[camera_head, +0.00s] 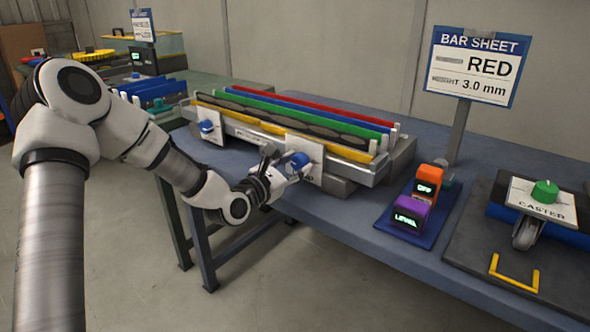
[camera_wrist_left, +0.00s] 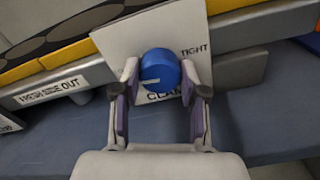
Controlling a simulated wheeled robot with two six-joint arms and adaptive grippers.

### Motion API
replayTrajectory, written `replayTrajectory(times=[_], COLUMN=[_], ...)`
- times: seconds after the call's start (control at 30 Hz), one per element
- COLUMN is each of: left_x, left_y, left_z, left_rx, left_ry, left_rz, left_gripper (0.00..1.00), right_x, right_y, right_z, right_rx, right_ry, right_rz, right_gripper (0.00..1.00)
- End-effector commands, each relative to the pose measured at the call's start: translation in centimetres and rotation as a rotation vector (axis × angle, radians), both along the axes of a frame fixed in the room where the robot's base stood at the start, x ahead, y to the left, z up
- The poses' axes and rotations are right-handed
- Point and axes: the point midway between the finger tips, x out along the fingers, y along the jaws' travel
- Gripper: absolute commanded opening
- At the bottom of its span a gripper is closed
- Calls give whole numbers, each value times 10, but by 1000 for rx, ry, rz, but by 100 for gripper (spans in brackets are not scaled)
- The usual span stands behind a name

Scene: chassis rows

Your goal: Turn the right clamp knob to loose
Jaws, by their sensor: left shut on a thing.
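The right clamp knob (camera_head: 298,160) is blue and sits on a white plate (camera_head: 312,150) at the front right of the bar rack. In the left wrist view the knob (camera_wrist_left: 160,69) has a white line pointing left, away from the word TIGHT at the plate's upper right. My left gripper (camera_wrist_left: 160,78) is shut on the knob, one finger on each side. Any label on the plate's left is hidden or out of sight, and the lower word is partly covered. The left clamp knob (camera_head: 207,126), also blue, sits on its own plate. My right gripper is not in view.
The rack holds red, green, blue and yellow bars (camera_head: 300,110) above the knobs. A sign (camera_head: 475,65) reads BAR SHEET RED 3.0 mm. Orange and purple display blocks (camera_head: 411,215) and a caster fixture (camera_head: 540,200) stand to the right. The floor in front is clear.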

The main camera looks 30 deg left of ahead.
Motion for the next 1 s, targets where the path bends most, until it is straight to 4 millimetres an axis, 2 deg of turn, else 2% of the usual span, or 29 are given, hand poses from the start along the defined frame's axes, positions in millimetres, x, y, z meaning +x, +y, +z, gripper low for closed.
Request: replayTrajectory(times=[0.3,0.67,0.7,0.77,1.0], left_x=[0,0,0,0,0], left_y=[-1,-1,-1,-1,0], left_z=[-2,-2,-2,-1,-1], left_rx=[-75,-79,-79,-78,-79], left_ry=[11,11,11,10,8], left_rz=[-1,-1,-1,-1,0], left_gripper=[8,8,46,67,68], right_x=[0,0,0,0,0], right_y=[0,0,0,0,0], right_z=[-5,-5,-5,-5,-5], right_rx=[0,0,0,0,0], right_ry=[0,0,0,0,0], right_rz=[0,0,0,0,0], right_gripper=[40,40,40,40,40])
